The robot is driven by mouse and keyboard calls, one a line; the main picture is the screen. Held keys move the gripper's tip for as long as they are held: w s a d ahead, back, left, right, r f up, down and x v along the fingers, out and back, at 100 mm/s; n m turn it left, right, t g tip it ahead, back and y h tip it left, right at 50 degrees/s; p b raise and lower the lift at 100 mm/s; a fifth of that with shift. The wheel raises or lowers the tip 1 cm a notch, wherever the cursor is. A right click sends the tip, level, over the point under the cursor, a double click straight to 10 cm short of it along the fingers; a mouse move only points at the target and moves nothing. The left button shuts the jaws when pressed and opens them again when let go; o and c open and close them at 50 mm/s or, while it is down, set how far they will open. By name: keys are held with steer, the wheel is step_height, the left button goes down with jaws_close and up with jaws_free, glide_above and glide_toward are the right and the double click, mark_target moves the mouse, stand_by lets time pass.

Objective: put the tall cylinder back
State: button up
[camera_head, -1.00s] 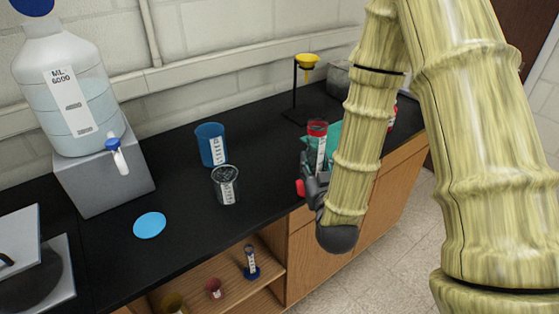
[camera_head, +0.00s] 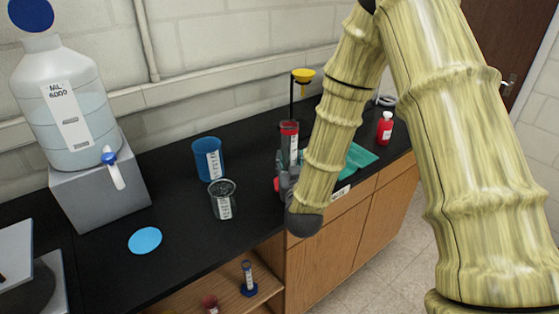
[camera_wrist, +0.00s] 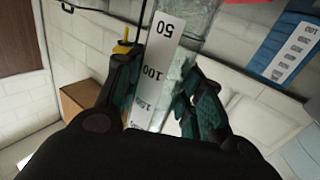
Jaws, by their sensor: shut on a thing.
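The tall cylinder (camera_head: 289,143) is clear with a red band at its top and a white scale strip down its side. It stands about upright in my gripper (camera_head: 284,178), above the black counter near its front edge. In the wrist view my gripper (camera_wrist: 160,85) has a finger on each side of the cylinder (camera_wrist: 166,48), shut on it; the strip reads 50 and 100. The cylinder's lower end is hidden by the gripper, so I cannot tell whether it touches the counter.
A clear beaker (camera_head: 223,200) and blue beaker (camera_head: 208,160) stand left of my gripper. A yellow funnel (camera_head: 303,75) on a stand is behind. A teal tray (camera_head: 359,158) and red bottle (camera_head: 385,128) are right.

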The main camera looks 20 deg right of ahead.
steer(key=shift+w+a+f+p, duration=0.25)
steer(key=shift+w+f+p, duration=0.35)
steer(key=shift+w, duration=0.25)
steer(key=shift+w+a+f+p, duration=0.3)
steer(key=shift+w+f+p, duration=0.15)
steer(key=shift+w+f, duration=0.35)
steer(key=shift+w+a+f+p, duration=0.25)
steer(key=shift+w+f+p, duration=0.35)
steer(key=shift+w, duration=0.25)
steer(key=shift+f, duration=0.15)
steer(key=o, duration=1.1)
steer(key=shift+s, duration=0.3)
steer(key=s+b, duration=0.1)
steer(key=s, duration=0.2)
steer(key=s+a+b, duration=0.1)
steer(key=s+b, duration=0.1)
steer(key=s, duration=0.2)
steer(key=s+a+b, duration=0.1)
steer(key=s, duration=0.3)
steer(key=shift+s+r, duration=0.15)
steer(key=shift+r, duration=0.05)
